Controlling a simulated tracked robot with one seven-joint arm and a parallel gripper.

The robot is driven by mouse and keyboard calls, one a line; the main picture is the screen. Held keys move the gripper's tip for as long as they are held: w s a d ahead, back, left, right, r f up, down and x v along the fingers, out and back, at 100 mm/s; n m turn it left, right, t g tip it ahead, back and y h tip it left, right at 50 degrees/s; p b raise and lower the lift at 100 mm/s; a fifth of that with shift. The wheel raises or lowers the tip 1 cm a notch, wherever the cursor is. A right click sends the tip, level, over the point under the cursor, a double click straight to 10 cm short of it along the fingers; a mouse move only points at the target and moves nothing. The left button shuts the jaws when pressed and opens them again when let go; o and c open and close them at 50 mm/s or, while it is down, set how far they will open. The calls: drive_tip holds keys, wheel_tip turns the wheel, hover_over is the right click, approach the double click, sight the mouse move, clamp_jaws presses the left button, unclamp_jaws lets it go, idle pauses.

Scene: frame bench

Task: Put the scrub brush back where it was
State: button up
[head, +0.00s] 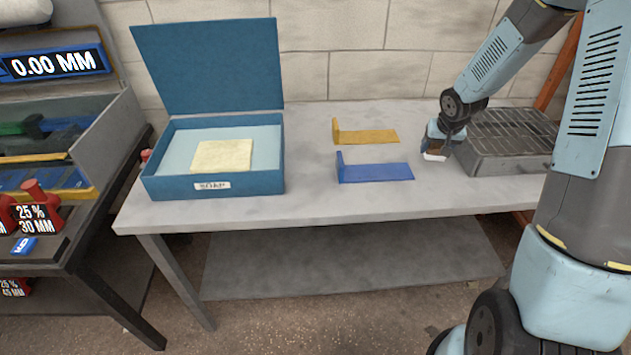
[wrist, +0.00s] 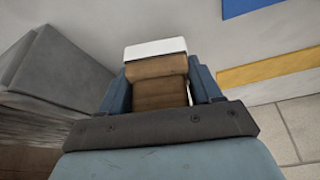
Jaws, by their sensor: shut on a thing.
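The scrub brush, with a brown wooden body (wrist: 157,68) and a white bristle end (wrist: 155,48), is between the fingers of my gripper (wrist: 158,88) in the wrist view. My gripper (head: 434,142) is shut on it. In the head view the white end (head: 433,157) shows just below the fingers, over the bench (head: 260,210), just left of the grey rack-topped tray (head: 510,165). I cannot tell whether the brush touches the bench. The fingers hide most of its body in the head view.
A blue L-shaped holder (head: 375,173) and a yellow one (head: 368,136) lie mid-bench. An open blue box (head: 160,187) with a pale yellow block (head: 222,155) stands on the left. A dark side table (head: 90,240) holds red bottles. The bench's front middle is clear.

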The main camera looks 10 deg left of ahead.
drive_tip(key=shift+w, duration=0.1)
drive_tip(key=shift+d, duration=0.15)
